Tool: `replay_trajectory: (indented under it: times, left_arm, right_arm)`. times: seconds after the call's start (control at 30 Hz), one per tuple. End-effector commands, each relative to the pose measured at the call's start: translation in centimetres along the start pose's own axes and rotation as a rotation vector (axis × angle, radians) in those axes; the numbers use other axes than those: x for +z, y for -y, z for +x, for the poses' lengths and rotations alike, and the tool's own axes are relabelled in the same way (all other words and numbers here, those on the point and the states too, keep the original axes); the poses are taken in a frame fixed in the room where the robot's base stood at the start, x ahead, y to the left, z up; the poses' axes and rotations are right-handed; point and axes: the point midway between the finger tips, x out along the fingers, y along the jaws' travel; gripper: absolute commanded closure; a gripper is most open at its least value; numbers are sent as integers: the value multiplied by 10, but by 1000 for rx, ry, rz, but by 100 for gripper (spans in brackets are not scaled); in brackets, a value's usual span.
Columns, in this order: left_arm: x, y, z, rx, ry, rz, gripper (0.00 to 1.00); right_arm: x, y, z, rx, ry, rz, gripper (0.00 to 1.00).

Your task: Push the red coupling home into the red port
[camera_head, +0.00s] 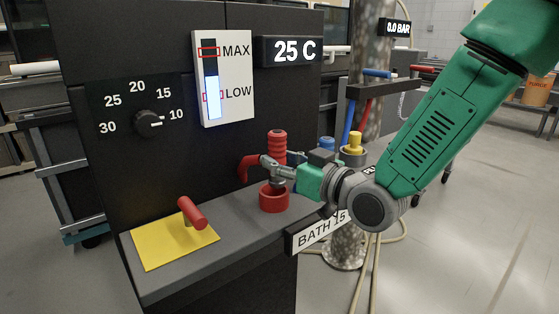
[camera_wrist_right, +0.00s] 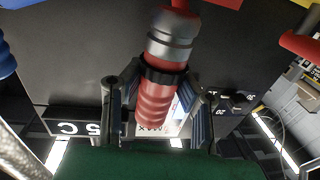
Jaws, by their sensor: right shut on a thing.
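The red coupling (camera_head: 277,143) has a ribbed red grip and stands roughly upright in the head view. In the right wrist view the coupling (camera_wrist_right: 155,100) shows a black ring and a silver collar. My right gripper (camera_head: 275,168) is shut around its middle, with fingers (camera_wrist_right: 155,95) on both sides. The red port (camera_head: 273,198), a short red ring on the grey ledge, lies directly below the gripper. The fingers hide the coupling's lower end in the head view, so I cannot tell how far it sits in the port. My left gripper is out of view.
A red handle (camera_head: 192,213) stands on a yellow plate (camera_head: 160,247) left of the port. A curved red pipe (camera_head: 247,168) is close behind the gripper. A blue fitting (camera_head: 327,143) and a yellow-topped one (camera_head: 354,142) stand to the right. The dark panel rises behind.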

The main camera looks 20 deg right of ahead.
Motion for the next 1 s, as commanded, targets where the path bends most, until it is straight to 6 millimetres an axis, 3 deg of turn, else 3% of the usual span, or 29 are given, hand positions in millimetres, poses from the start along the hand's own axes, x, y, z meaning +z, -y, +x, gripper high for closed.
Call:
replay_trajectory:
  times: [1.0]
  left_arm:
    - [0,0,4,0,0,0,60]
  right_arm:
    - [6,2,1,5,0,-3,100]
